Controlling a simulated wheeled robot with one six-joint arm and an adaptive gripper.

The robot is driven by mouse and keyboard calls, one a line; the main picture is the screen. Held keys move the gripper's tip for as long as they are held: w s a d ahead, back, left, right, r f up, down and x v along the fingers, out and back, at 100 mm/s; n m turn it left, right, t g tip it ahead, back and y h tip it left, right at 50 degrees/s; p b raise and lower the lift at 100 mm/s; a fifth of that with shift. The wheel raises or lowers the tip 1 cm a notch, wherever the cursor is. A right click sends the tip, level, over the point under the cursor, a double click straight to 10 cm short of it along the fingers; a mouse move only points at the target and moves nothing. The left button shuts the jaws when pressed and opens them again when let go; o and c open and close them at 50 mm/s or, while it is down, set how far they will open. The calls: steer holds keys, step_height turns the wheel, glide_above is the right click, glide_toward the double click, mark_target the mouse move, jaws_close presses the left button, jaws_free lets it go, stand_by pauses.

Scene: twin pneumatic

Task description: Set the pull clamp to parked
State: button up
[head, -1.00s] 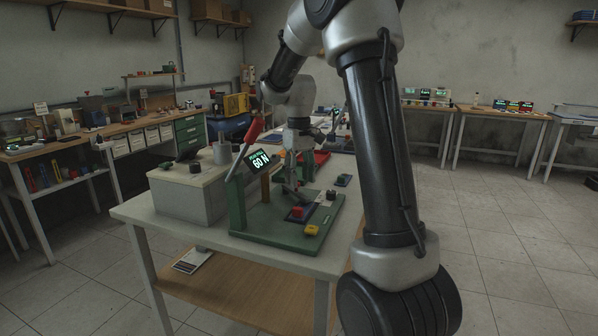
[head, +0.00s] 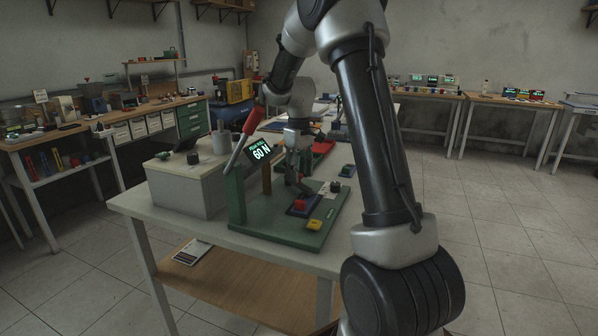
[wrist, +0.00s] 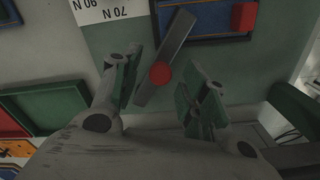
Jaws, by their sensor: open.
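A lever with a red grip (head: 253,120) and a grey bar leans up to the right from a green post (head: 236,195) on the green base plate (head: 275,233). My gripper (head: 299,172) is low over this plate, behind the display and well right of the red grip. In the wrist view my gripper (wrist: 163,95) is open. A red round knob (wrist: 160,74) on a slanted grey bar (wrist: 168,48) shows between its fingers, apparently untouched. I cannot tell which lever is the pull clamp.
A display (head: 260,151) reads 60 N. A blue pad with a red block (head: 300,205) and a yellow piece (head: 314,225) lie on the plate. A pale box (head: 186,190) stands left. A red tray (head: 322,148) lies behind.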

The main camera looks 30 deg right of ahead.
steer(key=shift+f, duration=0.1)
jaws_close()
steer(key=shift+a, duration=0.15)
steer(key=a+m, duration=0.1)
steer(key=m, duration=0.1)
steer(key=shift+a+m, duration=0.2)
steer(key=shift+m, duration=0.1)
steer(key=shift+w+a+m, duration=0.2)
steer(key=shift+a+m, duration=0.25)
steer(key=shift+m, duration=0.4)
steer(key=shift+w+a+m, duration=0.15)
steer(key=shift+a+m, duration=0.25)
steer(key=shift+m, duration=0.45)
